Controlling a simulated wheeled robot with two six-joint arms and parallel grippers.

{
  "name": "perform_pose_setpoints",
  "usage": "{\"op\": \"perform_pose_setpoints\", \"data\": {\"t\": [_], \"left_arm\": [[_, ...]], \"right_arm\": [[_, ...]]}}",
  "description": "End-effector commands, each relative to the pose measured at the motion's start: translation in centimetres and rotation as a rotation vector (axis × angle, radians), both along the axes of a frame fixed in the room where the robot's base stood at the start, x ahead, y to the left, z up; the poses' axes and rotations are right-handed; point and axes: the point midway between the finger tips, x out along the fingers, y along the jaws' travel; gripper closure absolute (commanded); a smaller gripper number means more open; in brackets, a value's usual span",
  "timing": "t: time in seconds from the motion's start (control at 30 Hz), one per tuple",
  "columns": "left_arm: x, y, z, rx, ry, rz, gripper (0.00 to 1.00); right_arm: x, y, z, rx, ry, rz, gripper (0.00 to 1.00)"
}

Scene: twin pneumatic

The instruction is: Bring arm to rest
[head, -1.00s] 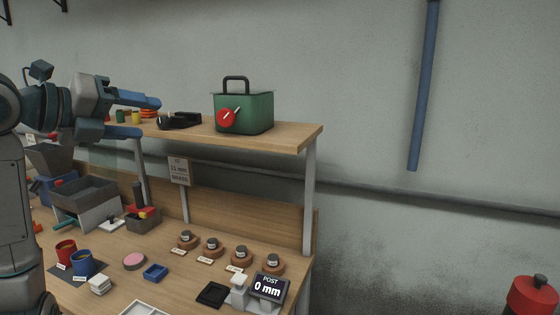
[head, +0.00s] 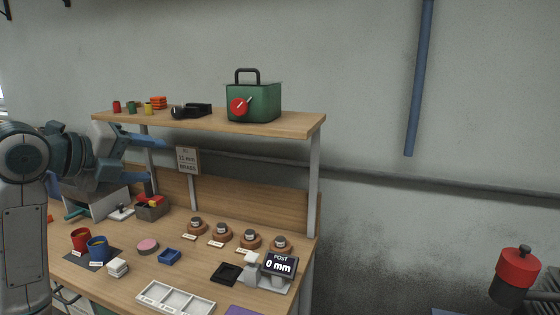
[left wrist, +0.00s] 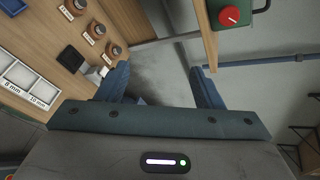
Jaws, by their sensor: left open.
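My left gripper (head: 145,157) is in the head view at the left, in front of the upper shelf's left end. Its two blue fingers point right and are apart, with nothing between them. In the left wrist view the fingers (left wrist: 158,88) are also spread and empty, with the grey floor and wall beyond them. My left arm comes in from the left edge and hides the left part of the workbench (head: 130,283). My right gripper is not in either view.
The upper shelf (head: 215,122) carries a green box with a red dial (head: 255,102). The bench holds several brown round stands (head: 221,234), a display reading 0 mm (head: 279,265), a white tray (head: 176,299) and red (head: 81,239) and blue (head: 97,248) cups. A red-topped canister (head: 517,268) stands at right.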

Motion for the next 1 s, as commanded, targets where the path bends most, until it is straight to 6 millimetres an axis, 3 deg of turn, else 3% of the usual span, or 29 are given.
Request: {"op": "perform_pose_setpoints", "data": {"t": [0.17, 0.3, 0.47, 0.7, 0.87, 1.0], "left_arm": [[0.6, -0.4, -6.6, -0.12, 0.158, 0.108, 0.39], [0.2, -0.7, -14.1, -0.258, 0.334, 0.254, 0.39], [-1.9, -0.9, -22.9, -0.431, 0.534, 0.464, 0.39], [-8.0, -0.7, -34.7, -0.675, 0.783, 0.82, 0.39], [-13.6, -0.4, -41.1, -0.827, 0.904, 1.084, 0.39], [-19.3, 0.1, -45.6, -0.949, 0.97, 1.328, 0.39]], "right_arm": [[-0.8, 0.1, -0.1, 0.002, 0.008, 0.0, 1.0], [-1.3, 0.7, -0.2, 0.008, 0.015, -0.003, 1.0], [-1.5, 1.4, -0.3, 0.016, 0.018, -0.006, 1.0], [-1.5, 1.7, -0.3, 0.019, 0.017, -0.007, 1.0], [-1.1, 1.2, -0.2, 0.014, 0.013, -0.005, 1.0], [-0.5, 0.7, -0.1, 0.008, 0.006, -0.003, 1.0]]}}
